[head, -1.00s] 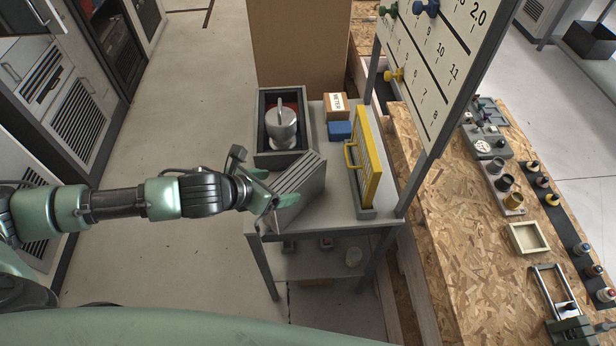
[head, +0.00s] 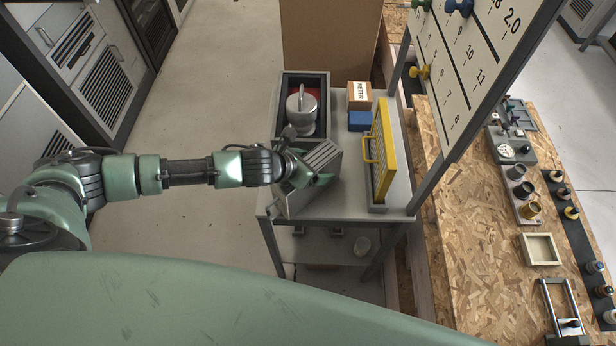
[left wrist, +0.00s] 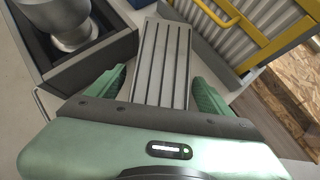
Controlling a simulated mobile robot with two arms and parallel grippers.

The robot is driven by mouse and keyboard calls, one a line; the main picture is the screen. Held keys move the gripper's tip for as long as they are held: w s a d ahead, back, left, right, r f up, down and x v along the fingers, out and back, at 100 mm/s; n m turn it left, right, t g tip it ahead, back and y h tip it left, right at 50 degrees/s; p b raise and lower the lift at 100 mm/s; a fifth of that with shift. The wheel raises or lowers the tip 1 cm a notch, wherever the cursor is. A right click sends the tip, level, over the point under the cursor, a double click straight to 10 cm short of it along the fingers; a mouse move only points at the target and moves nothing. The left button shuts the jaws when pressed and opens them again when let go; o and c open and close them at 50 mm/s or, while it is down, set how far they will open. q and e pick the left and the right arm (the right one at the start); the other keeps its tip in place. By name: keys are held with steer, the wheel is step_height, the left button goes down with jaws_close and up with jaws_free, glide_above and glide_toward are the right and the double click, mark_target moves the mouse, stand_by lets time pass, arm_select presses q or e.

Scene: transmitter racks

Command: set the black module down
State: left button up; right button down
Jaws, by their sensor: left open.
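My left gripper (head: 308,180) is at the module's near left part. In the left wrist view my left gripper (left wrist: 158,92) is open, with a green finger on each side of the module; I cannot tell if they touch it. The module's near end is hidden behind the gripper. My right gripper is not in view.
Behind the module is a dark open box (head: 282,113) holding a silver canister (head: 302,112). A yellow-framed panel (head: 384,152) stands to the right. A blue block (head: 359,121) and a carton (head: 360,94) are at the back. Bare tabletop lies between module and panel.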

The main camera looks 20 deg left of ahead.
arm_select(q)
steer(key=shift+s+a, duration=0.1)
steer(key=shift+c, duration=0.9)
steer(key=c, duration=1.5)
steer(key=shift+r, duration=0.15)
jaws_close()
steer(key=shift+w+r, duration=0.15)
steer(key=shift+w, duration=0.05)
